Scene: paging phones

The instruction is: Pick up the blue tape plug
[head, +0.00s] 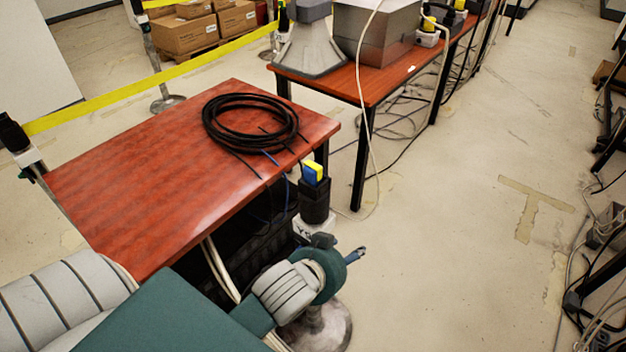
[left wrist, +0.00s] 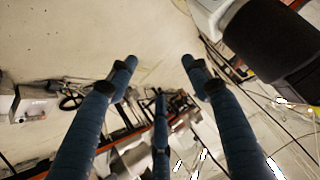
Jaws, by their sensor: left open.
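A small blue and yellow block (head: 311,175) sits on top of a black post head (head: 314,203) beside the near table's right corner; it appears to be the blue tape plug. My left gripper (head: 355,254) is below and slightly right of the post head, mostly hidden behind my teal and grey wrist. In the left wrist view my left gripper (left wrist: 160,66) is open, its dark blue fingers apart with nothing held between them. The black post head (left wrist: 275,42) fills the upper right there, outside the fingers. The plug is not clear in that view. My right gripper is not in view.
A red-brown table (head: 130,160) with a black cable coil (head: 250,122) stands at left. A second table (head: 375,88) with grey equipment stands behind. Yellow tape (head: 150,82) runs beyond the near table. Loose cables (head: 590,290) lie at right; the floor between is mostly clear.

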